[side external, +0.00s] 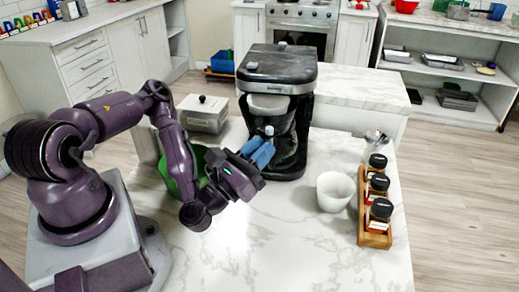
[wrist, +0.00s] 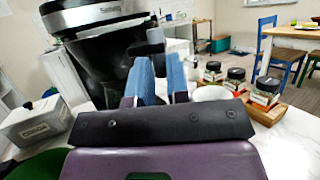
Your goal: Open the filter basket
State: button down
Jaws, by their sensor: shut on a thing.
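The black coffee machine (side external: 300,75) stands upright on the marble counter; it also fills the upper left of the wrist view (wrist: 85,20). Its filter basket (side external: 268,106) shows as a pale cup-like part under the machine's top. My gripper (side external: 262,150) is at the front of the machine, below the basket. In the wrist view, its two blue fingers (wrist: 160,75) stand on either side of a dark handle with a grey top (wrist: 155,37) and are shut on it. The join between handle and basket is hidden.
A white cup (side external: 335,192) and a wooden rack (side external: 373,240) with several black-lidded jars stand to the right. A green bowl (side external: 180,175) and a grey box (side external: 203,113) are to the left. The front of the counter is clear.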

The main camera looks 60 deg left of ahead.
dwell(0.6)
jog(key=c, duration=1.1)
grip_release()
jog(key=v, duration=0.7)
jog(key=shift+s, duration=0.3)
jog(key=shift+d, duration=0.1)
